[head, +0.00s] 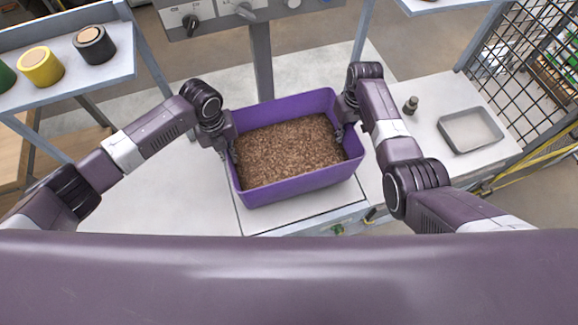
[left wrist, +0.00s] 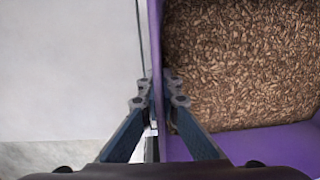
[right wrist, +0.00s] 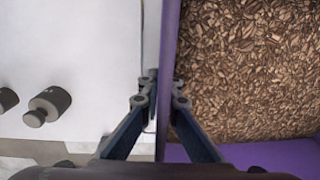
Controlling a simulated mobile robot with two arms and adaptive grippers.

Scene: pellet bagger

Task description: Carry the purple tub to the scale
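The purple tub (head: 300,187), full of brown pellets (head: 289,151), is in the middle of the head view, over a pale bench section. My left gripper (left wrist: 158,100) has one finger on each side of the tub's left wall, with the wall between its tips. My right gripper (right wrist: 163,92) straddles the right wall the same way. Both look closed on the walls. The tub's underside is hidden, so I cannot tell whether it rests on the surface or hangs just above it. I cannot clearly make out a scale.
A grey metal tray (head: 470,130) and a small dark weight-like object (head: 411,105) are on the white surface at right. A shelf at left holds a yellow pot (head: 41,67) and a black pot (head: 94,45). A grey post (head: 261,65) stands behind the tub. Black mesh fencing is far right.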

